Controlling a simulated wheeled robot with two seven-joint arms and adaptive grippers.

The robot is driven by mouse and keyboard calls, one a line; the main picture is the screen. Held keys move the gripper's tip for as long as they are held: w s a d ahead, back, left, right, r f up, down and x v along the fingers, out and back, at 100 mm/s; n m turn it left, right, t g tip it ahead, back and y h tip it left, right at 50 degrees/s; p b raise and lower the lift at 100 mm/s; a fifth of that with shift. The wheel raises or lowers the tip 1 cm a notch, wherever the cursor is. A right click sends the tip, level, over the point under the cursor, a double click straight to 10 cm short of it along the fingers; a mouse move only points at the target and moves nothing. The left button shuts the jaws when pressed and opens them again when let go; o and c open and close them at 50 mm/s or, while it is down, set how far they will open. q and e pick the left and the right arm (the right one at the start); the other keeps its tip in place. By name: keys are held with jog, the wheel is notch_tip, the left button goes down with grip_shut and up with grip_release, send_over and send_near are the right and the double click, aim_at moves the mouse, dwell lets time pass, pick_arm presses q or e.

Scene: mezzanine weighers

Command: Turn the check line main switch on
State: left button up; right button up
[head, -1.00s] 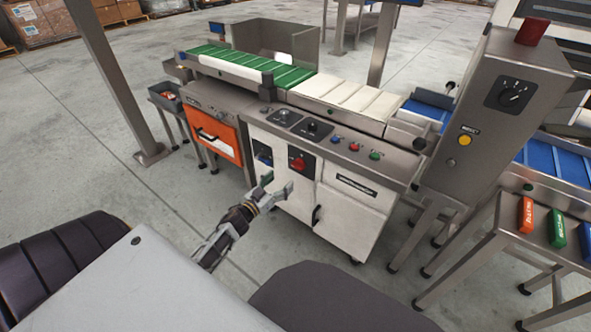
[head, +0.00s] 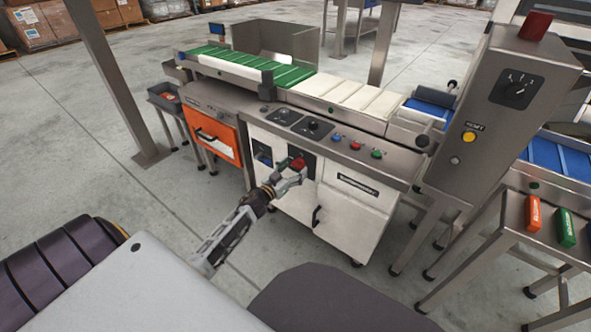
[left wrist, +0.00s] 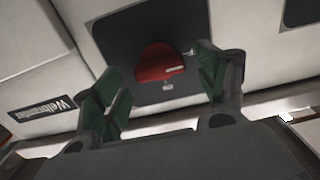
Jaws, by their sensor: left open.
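The red rotary main switch (head: 298,164) sits on a dark plate (head: 308,155) on the white front of the check line cabinet. In the left wrist view the red switch knob (left wrist: 160,63) lies between and just beyond my fingertips, on its dark plate (left wrist: 120,35). My left gripper (head: 290,176) is open in front of the switch, one finger to each side; it also shows in the left wrist view (left wrist: 160,85). I cannot tell whether the fingers touch the knob. My right gripper is not in view.
The white cabinet door (head: 350,208) and its black handle are right of the switch. An orange drawer unit (head: 215,138) stands left. A steel control post (head: 490,130) rises at right, beside a stand with coloured blocks (head: 533,213). The floor in front is clear.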

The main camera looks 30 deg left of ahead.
pick_arm(q)
jog(key=shift+w, duration=0.75)
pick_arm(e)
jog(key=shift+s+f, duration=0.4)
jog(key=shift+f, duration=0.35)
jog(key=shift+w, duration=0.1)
pick_arm(q)
jog(key=c, duration=1)
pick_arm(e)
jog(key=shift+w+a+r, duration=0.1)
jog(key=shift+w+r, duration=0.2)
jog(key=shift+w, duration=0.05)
